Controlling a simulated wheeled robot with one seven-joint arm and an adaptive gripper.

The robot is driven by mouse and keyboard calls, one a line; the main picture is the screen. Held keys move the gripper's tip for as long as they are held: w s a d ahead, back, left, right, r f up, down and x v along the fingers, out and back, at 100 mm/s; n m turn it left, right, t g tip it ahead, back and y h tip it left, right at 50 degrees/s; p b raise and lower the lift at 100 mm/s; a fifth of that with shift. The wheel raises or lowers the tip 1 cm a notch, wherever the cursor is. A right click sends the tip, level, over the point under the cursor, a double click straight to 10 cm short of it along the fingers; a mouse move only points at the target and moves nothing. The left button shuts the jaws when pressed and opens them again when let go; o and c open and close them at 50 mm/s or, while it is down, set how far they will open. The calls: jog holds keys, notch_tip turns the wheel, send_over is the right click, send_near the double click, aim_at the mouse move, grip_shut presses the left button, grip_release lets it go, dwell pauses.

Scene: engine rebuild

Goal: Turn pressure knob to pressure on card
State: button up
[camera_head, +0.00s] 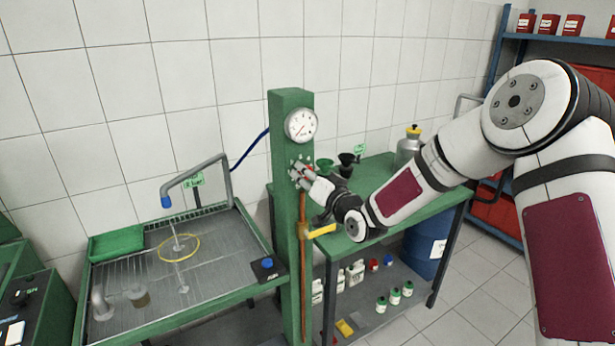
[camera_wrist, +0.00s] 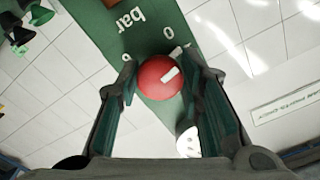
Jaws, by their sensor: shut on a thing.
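The pressure knob (camera_wrist: 160,77) is a round red knob with a white mark, on the face of the green post (camera_head: 287,125). My gripper (camera_wrist: 163,82) has one finger on each side of the knob and is shut on it. In the head view my gripper (camera_head: 305,174) reaches the post from the right and covers most of the knob. White "bar" lettering and a "0" show beside the knob in the wrist view. A round white gauge (camera_head: 301,125) with a red needle sits above the knob. A small green card (camera_head: 194,180) stands behind the wash tray; its writing is too small to read surely.
The metal wash tray (camera_head: 225,230) with a bent pipe and yellow ring is at left. A blue button box (camera_head: 267,269) sits at its right edge. A yellow lever (camera_head: 319,231) sticks out below my gripper. The green bench (camera_head: 393,200) with funnels and a metal can (camera_head: 408,146) is at right.

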jog(key=m, duration=1.1)
jog(key=shift+r+m, duration=0.1)
jog(key=shift+m, duration=0.2)
dwell(0.4)
jog(key=o, duration=1.2)
jog(key=shift+c, duration=0.2)
jog(key=v, duration=1.2)
